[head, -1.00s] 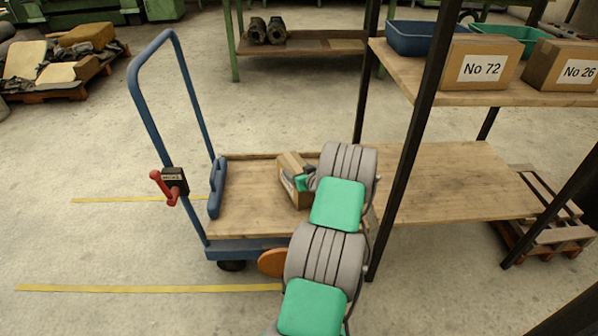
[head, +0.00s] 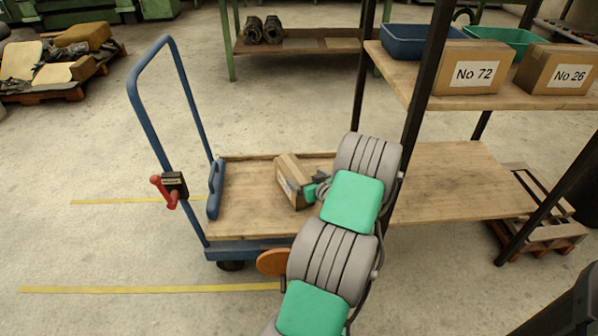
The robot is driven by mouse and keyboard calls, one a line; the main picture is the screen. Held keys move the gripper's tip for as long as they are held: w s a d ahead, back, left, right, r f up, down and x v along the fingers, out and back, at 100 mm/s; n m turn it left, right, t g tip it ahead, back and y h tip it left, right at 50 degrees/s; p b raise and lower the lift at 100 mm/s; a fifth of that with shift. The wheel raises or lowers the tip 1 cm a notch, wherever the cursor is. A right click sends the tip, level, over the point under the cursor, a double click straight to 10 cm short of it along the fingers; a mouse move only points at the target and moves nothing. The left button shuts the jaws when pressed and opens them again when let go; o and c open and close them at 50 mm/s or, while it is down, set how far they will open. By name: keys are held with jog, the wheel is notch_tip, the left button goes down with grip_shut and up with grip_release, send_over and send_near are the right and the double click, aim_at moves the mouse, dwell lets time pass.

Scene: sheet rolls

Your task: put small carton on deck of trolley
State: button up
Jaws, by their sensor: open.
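The small carton (head: 292,182) is a brown box with a pale label on its left side. It rests on the wooden deck (head: 243,208) of the blue trolley (head: 262,246), right of the deck's middle, turned at an angle. My gripper (head: 314,190) is open at the carton's right side. My arm hides part of the gripper and the right part of the deck. I cannot tell whether the fingers touch the carton.
A shelf rack with a black post (head: 426,90) stands right of the trolley. Its upper board holds cartons No 72 (head: 471,73) and No 26 (head: 560,75) and two bins. The trolley's blue handle (head: 139,95) rises at left. Open floor lies left and in front.

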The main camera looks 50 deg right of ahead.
jog(key=w+a+r+n+g+y, duration=0.1)
jog(key=w+a+r+n+y, duration=0.15)
jog(key=a, duration=0.75)
jog(key=w+a+r+n+g+y, duration=0.1)
jog(key=w+a+r+g+y, duration=0.2)
jog(key=a, duration=0.7)
jog(key=w+a+r+n+y, duration=0.2)
jog(key=w+a+r, duration=0.15)
jog(key=a, duration=0.65)
jog(key=s+a+r+g, duration=0.2)
jog(key=s+a, duration=0.1)
jog(key=a, duration=0.4)
jog(key=s+a+r+g, duration=0.2)
jog(key=s+a, duration=0.1)
jog(key=a, duration=0.4)
jog(key=s+a+r+g+h, duration=0.1)
jog(key=s+a+r+g, duration=0.1)
jog(key=s+a, duration=0.5)
jog(key=s, duration=0.5)
jog(key=shift+r, duration=0.15)
jog(key=shift+a, duration=0.15)
